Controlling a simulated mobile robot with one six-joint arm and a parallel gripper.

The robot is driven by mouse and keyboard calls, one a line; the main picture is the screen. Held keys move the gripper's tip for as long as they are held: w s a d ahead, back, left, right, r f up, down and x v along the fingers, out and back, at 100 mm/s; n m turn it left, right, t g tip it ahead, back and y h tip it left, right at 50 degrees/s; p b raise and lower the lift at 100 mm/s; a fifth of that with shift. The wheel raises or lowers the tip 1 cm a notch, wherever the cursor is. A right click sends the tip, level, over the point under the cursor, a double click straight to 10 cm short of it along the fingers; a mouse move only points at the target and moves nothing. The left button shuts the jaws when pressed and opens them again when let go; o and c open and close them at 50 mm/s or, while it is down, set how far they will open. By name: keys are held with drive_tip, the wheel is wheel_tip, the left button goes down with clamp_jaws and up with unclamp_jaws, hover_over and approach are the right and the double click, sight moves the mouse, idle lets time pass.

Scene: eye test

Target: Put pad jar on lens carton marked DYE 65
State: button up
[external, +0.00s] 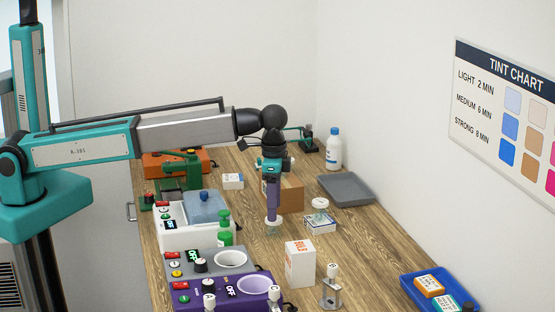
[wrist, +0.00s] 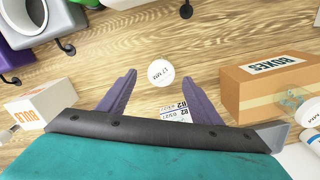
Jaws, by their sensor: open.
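My gripper (external: 273,214) points down with its purple fingers open. A small clear jar with a white lid (external: 273,228) stands on the table right under the fingertips. In the wrist view its round lid (wrist: 160,73) shows between the tips of my gripper (wrist: 159,77), with a gap on each side. A white-and-blue lens carton (external: 320,224) lies to the right of the jar. In the wrist view this carton (wrist: 176,113) is partly hidden by my gripper; its marking is too small to read surely. A second white carton (external: 232,181) lies farther back.
Another white-lidded jar (external: 320,203) stands at or just behind the near carton. A cardboard box (external: 291,196) stands behind my gripper, a tall white box (external: 299,264) in front. A grey tray (external: 345,190) lies back right.

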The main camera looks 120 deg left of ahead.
drive_tip(key=shift+f, duration=0.5)
drive_tip(key=shift+f, duration=0.15)
drive_tip(key=shift+s+f+p, duration=0.1)
drive_tip(key=shift+f+p, duration=1.25)
drive_tip(key=shift+f, duration=1.1)
drive_tip(key=shift+a, duration=0.1)
drive_tip(key=c, duration=1.2)
drive_tip(key=shift+c, duration=0.2)
drive_tip(key=shift+r, duration=0.25)
drive_tip(key=shift+r+b, duration=1.65)
drive_tip(key=shift+r, duration=3.15)
